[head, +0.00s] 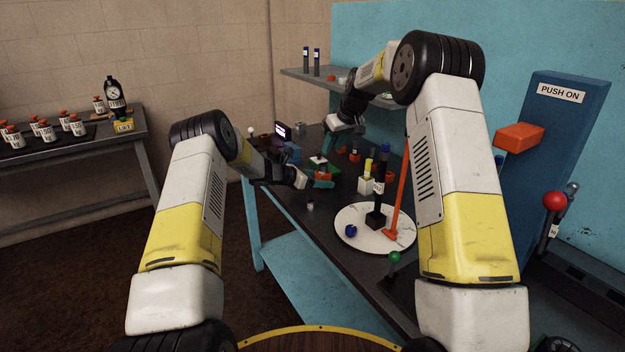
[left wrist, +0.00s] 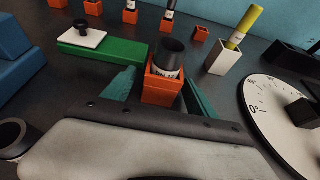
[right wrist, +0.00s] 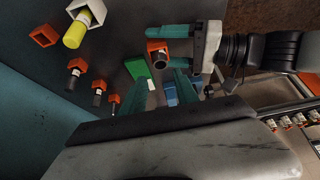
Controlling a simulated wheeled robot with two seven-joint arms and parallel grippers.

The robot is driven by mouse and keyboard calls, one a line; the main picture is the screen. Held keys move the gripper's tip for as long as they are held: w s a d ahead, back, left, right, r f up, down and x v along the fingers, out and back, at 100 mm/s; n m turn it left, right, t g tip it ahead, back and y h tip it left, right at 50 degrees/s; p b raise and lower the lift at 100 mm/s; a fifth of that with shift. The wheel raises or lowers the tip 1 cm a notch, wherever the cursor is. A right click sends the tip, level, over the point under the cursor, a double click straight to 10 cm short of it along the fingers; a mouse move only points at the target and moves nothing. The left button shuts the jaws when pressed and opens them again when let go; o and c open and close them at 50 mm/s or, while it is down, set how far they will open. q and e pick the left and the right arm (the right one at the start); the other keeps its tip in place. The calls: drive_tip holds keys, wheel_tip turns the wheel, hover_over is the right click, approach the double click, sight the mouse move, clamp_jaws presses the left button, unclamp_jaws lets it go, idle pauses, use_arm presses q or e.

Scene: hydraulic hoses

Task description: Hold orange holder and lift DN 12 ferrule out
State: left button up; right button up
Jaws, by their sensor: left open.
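The orange holder (left wrist: 160,90) stands on the dark table with a black ferrule (left wrist: 173,54) upright in it; the ferrule's white label is partly hidden by the holder's rim. My left gripper (left wrist: 160,92) is open, with one teal finger on each side of the holder. Contact cannot be told. The holder also shows between those fingers in the right wrist view (right wrist: 157,46). My right gripper (head: 327,143) is above the table, farther back than the left one. In the right wrist view its teal fingers (right wrist: 160,92) appear apart with nothing held.
A green block (left wrist: 105,50) with a white plate lies left of the holder. Several orange holders (left wrist: 131,15) stand behind, and a white holder (left wrist: 224,58) carries a yellow piece. A round white dial plate (left wrist: 275,115) is at the right. Blue blocks (left wrist: 14,52) lie at the left.

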sight(323, 170)
use_arm(q)
drive_tip(key=shift+w+d+f, duration=0.2)
drive_tip(key=shift+w+d, duration=0.1)
drive_tip(key=shift+d, duration=0.1)
drive_tip(key=c, duration=1.4)
drive_tip(key=shift+c, duration=0.2)
use_arm(e)
drive_tip(key=o, duration=0.4)
drive_tip(key=shift+c, duration=0.2)
drive_tip(key=w+a+f+m, duration=0.1)
drive_tip(key=f, duration=0.2)
drive_tip(key=w+a+f+m+h, duration=0.1)
drive_tip(key=f+m, duration=0.1)
drive_tip(key=w+a+f+m+h, duration=0.1)
drive_tip(key=w+f, duration=0.1)
drive_tip(key=f, duration=0.1)
drive_tip(key=shift+w+f+m, duration=0.1)
drive_tip(key=shift+f+m, duration=0.2)
